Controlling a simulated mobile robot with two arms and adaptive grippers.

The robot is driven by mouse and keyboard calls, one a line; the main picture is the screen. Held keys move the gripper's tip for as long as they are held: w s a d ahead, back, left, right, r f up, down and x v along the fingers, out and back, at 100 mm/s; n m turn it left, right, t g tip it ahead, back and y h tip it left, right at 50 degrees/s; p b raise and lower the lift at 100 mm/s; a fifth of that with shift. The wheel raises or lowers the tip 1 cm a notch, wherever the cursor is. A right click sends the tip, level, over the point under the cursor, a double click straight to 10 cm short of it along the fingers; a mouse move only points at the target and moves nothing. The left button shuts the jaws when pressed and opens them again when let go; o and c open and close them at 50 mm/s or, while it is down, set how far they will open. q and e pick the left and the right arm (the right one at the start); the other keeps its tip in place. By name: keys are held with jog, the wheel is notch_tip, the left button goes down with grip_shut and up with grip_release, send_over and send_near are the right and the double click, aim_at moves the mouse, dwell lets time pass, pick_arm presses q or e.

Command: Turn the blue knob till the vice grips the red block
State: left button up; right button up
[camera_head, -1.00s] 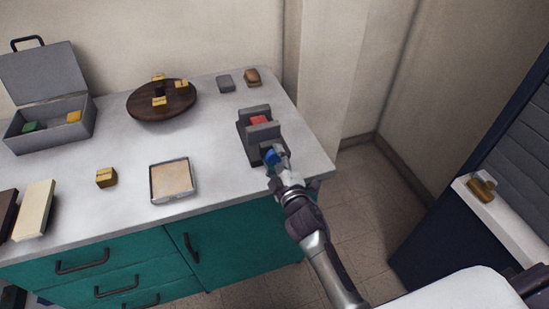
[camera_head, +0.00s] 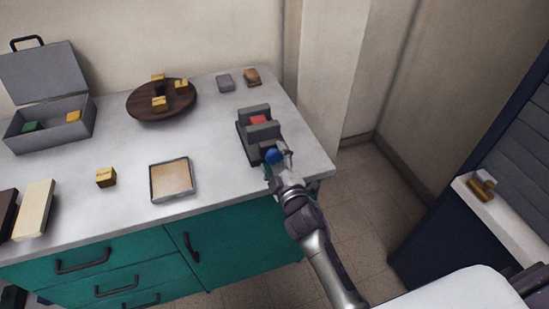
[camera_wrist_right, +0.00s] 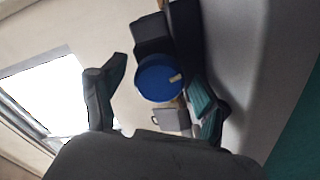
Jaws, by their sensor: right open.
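The grey vice (camera_head: 256,134) stands near the right end of the counter. The red block (camera_head: 258,120) sits between its jaws; I cannot tell whether a gap is left beside it. The blue knob (camera_head: 273,156) is on the vice's near end. My right gripper (camera_head: 277,160) is at the knob. In the right wrist view, the blue knob (camera_wrist_right: 158,78) with a pale mark shows ahead of the open right gripper (camera_wrist_right: 158,97), nearer its right finger, with a clear gap to the left finger. The red block is hidden in that view. My left gripper is not in view.
A shallow framed tray (camera_head: 151,187) and a yellow cube (camera_head: 106,177) lie left of the vice. A round dark board (camera_head: 135,108) with yellow blocks and an open grey case (camera_head: 50,136) stand further left. The counter's right edge is close to the vice.

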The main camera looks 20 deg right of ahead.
jog(key=s, duration=1.2)
jog(key=shift+d, duration=0.25)
